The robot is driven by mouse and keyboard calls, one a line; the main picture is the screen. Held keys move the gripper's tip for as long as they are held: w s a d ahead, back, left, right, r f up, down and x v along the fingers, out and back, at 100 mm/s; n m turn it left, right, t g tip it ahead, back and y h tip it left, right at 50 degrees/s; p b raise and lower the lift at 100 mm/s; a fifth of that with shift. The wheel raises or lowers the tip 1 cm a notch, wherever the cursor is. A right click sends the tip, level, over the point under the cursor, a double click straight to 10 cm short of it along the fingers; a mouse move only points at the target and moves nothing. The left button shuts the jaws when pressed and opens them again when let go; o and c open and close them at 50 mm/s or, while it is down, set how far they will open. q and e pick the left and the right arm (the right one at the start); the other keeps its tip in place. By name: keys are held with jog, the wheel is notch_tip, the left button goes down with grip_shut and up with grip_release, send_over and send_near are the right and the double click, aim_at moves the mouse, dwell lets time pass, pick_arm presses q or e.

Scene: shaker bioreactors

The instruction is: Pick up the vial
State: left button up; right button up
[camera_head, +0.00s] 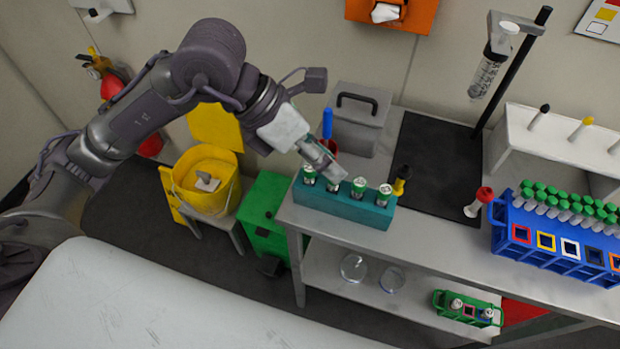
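A teal rack (345,207) stands at the front left of the grey bench. Several vials with green and white caps stand upright in a row in it, among them the leftmost vial (309,176), a vial right of the middle (359,187) and the rightmost vial (384,195). My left gripper (334,172) reaches in from the left, with its fingers just above the rack's left half. It partly covers the second vial from the left. Its fingers are small and seen from above, so their opening and any contact with a vial are unclear. My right gripper is not in view.
A blue rack (550,256) full of green-capped tubes stands at the right. A grey box (357,135) is behind the teal rack, and a black mat (435,165) lies right of it. A yellow bucket (206,180) stands left of the bench. A small green rack (468,308) is on the lower shelf.

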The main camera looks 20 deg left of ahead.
aim_at(309, 167)
pick_arm(q)
jog(key=w+a+n+t+y, duration=0.1)
jog(key=w+a+t+y, duration=0.15)
jog(key=a+y, duration=0.4)
jog(key=shift+g+h, duration=0.45)
jog(key=shift+h, duration=0.4)
jog(key=x, duration=0.3)
jog(key=a+p+x, duration=0.1)
jog(key=x, duration=0.4)
jog(key=shift+w+a+f, duration=0.25)
jog(key=shift+w+f, duration=0.15)
jog(key=shift+w, duration=0.1)
jog(key=p+x, duration=0.3)
jog(key=x, duration=0.1)
jog(key=shift+w+d+f, duration=0.1)
jog(key=shift+d+f, duration=0.15)
jog(key=shift+f, duration=0.3)
jog(key=c, duration=0.6)
jog(key=shift+o, duration=0.2)
